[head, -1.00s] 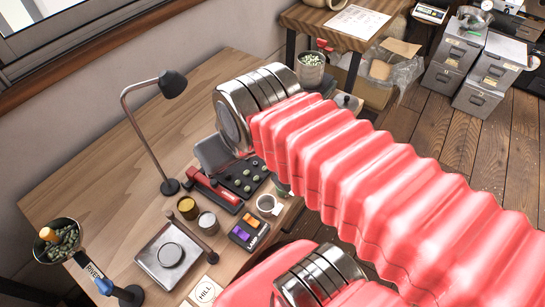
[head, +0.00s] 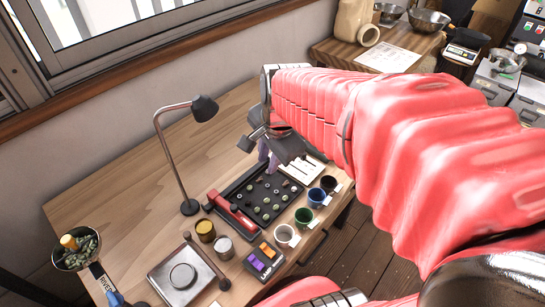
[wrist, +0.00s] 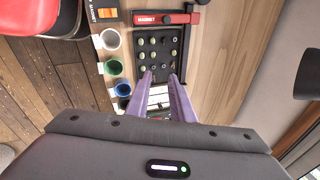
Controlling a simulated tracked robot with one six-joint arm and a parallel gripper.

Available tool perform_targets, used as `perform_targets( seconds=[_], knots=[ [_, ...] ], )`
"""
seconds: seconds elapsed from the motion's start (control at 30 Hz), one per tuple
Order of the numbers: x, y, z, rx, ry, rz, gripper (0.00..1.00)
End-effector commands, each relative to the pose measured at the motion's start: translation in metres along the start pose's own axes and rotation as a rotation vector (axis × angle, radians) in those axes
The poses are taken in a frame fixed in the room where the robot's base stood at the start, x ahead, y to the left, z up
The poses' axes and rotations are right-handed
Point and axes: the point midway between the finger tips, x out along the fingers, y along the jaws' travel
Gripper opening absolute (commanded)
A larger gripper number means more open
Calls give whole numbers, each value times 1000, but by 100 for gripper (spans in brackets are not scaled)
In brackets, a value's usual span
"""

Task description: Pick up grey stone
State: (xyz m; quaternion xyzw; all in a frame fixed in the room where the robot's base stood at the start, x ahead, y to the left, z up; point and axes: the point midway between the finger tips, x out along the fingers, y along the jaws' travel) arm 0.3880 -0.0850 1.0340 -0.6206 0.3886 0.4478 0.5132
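A black tray (head: 249,211) with several small pieces lies on the wooden table, and it also shows in the wrist view (wrist: 177,62). Most pieces look like green beans, and a few are darker or greyish. They are too small to tell which is the grey stone. My gripper (head: 268,157) has two lilac fingers above the tray's far part. In the wrist view my gripper (wrist: 161,76) points at the tray with its fingers apart. Nothing shows held between them. The fingers hide part of the tray and the white card behind it.
White (head: 286,236), green (head: 304,217), blue (head: 316,197) and black (head: 329,183) cups line the table's front edge beside the tray. A red magnet tool (wrist: 160,18) lies along the tray's side. A desk lamp (head: 172,150) stands behind. The table's back left is clear.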

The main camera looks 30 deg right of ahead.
Motion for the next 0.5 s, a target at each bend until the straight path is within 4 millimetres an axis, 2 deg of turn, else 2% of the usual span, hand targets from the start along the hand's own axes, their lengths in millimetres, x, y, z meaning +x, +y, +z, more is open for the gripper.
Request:
perform_targets(
  seconds=[0.27, 0.5],
  knots=[
    [47, -3, -53, 578, -8, 75, 21],
    [91, 5, -98, 1079, 8, 137, 21]
  ],
)
